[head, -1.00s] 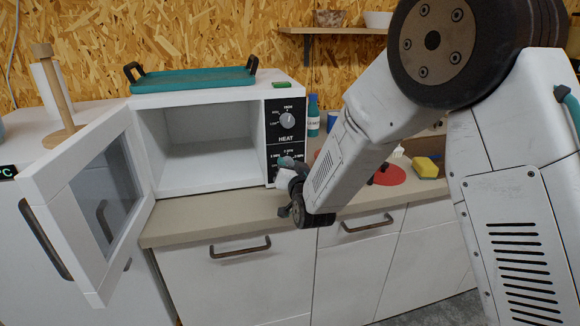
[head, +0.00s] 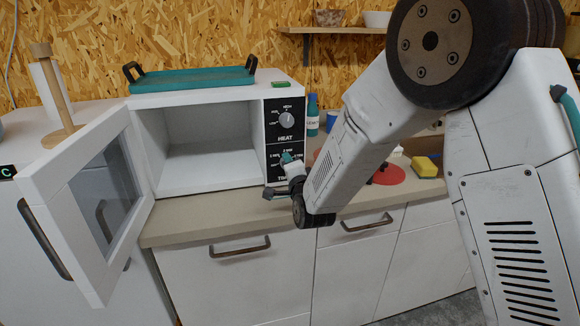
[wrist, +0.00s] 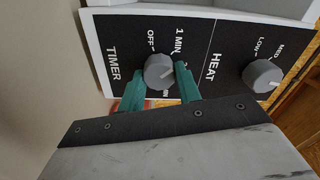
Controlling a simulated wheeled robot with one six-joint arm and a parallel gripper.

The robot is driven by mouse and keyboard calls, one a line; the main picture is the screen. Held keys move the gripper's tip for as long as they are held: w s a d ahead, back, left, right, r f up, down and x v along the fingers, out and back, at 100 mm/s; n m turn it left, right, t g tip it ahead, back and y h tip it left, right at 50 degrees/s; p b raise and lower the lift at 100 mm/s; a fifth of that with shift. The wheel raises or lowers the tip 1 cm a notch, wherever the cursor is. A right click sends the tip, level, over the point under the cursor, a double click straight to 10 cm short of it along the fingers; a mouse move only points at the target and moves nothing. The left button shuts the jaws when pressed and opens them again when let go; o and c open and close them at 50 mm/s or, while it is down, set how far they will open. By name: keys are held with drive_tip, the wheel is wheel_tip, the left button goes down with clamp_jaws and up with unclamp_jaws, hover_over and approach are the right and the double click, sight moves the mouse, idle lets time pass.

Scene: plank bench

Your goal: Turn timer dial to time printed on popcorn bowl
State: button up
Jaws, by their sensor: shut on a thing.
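The microwave (head: 200,94) stands on the counter with its door (head: 88,200) swung open to the left and its cavity empty. The timer dial (wrist: 158,72) is a grey knob on the black panel, beside the printed words TIMER, OFF and 1 MIN. My gripper (wrist: 158,84) has its two teal fingers on either side of this dial and is shut on it. It also shows in the head view (head: 287,160), covering much of the timer part of the panel. Other timer marks are partly hidden by a finger. I cannot make out a popcorn bowl with a printed time.
The heat dial (head: 286,120) sits above the timer. A teal tray (head: 195,80) and a green item (head: 280,84) lie on the microwave. A blue bottle (head: 313,115), a red disc (head: 390,175) and a yellow sponge (head: 424,167) are to the right. Bowls (head: 328,18) stand on the shelf.

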drive_tip(key=m, duration=0.5)
drive_tip(key=shift+f+m, duration=0.15)
drive_tip(key=shift+m, duration=0.15)
drive_tip(key=shift+f+m, duration=0.1)
drive_tip(key=shift+m, duration=2.1)
drive_tip(key=o, duration=1)
drive_tip(key=shift+c, duration=0.2)
drive_tip(key=v, duration=0.7)
drive_tip(key=shift+s+d, duration=0.15)
drive_tip(key=shift+s, duration=0.25)
